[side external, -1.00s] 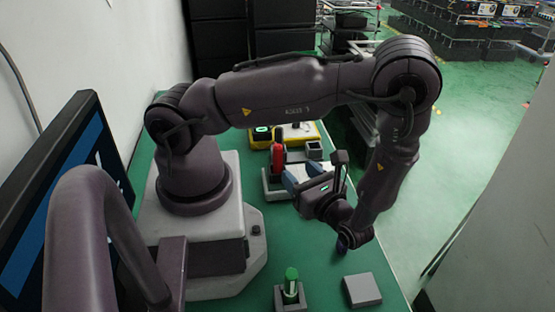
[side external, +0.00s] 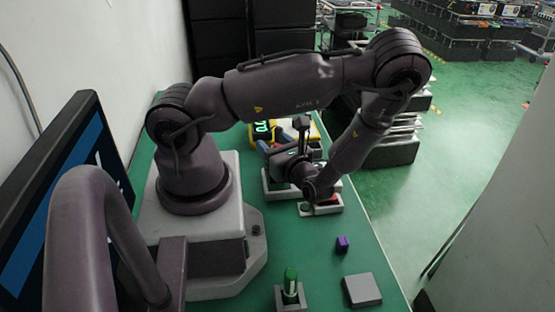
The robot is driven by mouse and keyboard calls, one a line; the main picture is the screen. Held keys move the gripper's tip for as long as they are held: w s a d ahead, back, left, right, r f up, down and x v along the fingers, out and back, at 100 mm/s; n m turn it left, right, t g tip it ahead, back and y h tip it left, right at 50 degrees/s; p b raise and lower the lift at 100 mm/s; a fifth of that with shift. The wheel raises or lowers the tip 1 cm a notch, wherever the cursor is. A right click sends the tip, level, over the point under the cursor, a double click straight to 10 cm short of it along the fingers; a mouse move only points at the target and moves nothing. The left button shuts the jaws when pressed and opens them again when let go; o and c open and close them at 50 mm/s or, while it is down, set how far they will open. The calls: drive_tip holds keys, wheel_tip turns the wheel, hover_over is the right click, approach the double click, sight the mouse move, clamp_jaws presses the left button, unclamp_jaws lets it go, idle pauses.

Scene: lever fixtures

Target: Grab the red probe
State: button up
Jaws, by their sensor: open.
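The red probe is not visible now; my gripper and wrist cover the spot at the back of the table where a red upright piece showed before. My gripper (side external: 268,149) is at that spot, with its blue fingers pointing to the back left, just in front of a yellow device (side external: 264,133) with a lit green display. The fingers are open. Whether the probe lies between them is hidden. A pale fixture (side external: 272,188) shows partly below my gripper.
A pale box with red and green parts (side external: 322,208) sits under my wrist. A purple cube (side external: 342,244), a grey square block (side external: 362,290) and a green cylinder in a grey holder (side external: 290,284) stand nearer the front. The green table (side external: 300,240) is clear between them.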

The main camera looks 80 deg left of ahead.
clamp_jaws()
